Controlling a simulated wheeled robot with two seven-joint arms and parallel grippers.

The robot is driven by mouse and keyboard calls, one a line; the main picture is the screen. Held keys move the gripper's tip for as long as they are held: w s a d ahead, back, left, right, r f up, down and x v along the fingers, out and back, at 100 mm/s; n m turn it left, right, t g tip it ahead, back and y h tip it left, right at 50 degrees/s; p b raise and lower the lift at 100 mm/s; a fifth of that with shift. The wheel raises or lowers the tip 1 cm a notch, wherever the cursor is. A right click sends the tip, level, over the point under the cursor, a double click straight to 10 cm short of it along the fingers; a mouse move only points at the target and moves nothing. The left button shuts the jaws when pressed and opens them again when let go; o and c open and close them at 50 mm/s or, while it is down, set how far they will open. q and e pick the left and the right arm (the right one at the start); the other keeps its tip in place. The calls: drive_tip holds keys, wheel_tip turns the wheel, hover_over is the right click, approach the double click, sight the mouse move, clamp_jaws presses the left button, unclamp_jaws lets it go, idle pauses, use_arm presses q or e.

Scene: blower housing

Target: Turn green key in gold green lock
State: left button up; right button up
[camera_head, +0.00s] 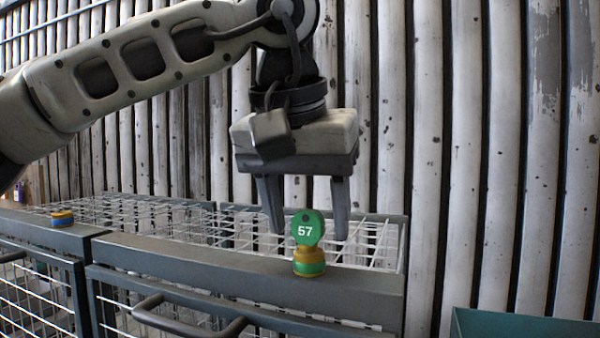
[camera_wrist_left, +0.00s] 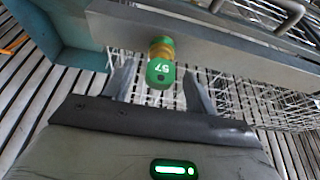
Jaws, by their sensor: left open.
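The green key (camera_head: 308,227) has a round head marked 57 and stands upright in the gold and green lock (camera_head: 309,262). The lock sits on the grey top rail of a wire cage. My left gripper (camera_head: 309,238) points down with its fingers spread, behind the key in the head view. In the left wrist view the key (camera_wrist_left: 160,72) shows between the fingertips and beyond them, with the lock (camera_wrist_left: 162,48) past it. The gripper is open and I see no contact with the key. My right gripper is not in view.
The grey cage rail (camera_head: 215,262) and wire mesh top (camera_head: 150,215) lie below the arm. A dark handle (camera_head: 185,318) juts from the cage front. A blue and gold lock (camera_head: 62,218) sits at left. A teal box (camera_head: 520,325) stands at lower right.

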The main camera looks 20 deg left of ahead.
use_arm(q)
drive_tip(key=shift+w+f, duration=0.25)
drive_tip(key=shift+f, duration=0.4)
drive_tip(key=c, duration=1.1)
drive_tip(key=shift+o, duration=0.2)
drive_tip(key=shift+r+m+p, duration=0.15)
drive_tip(key=shift+m+p, duration=0.25)
drive_tip(key=shift+p, duration=0.05)
drive_tip(key=m+h+p, duration=0.1)
drive_tip(key=m+p, duration=0.1)
drive_tip(key=m, duration=0.1)
drive_tip(key=shift+m+h, duration=0.3)
drive_tip(key=shift+m, duration=0.3)
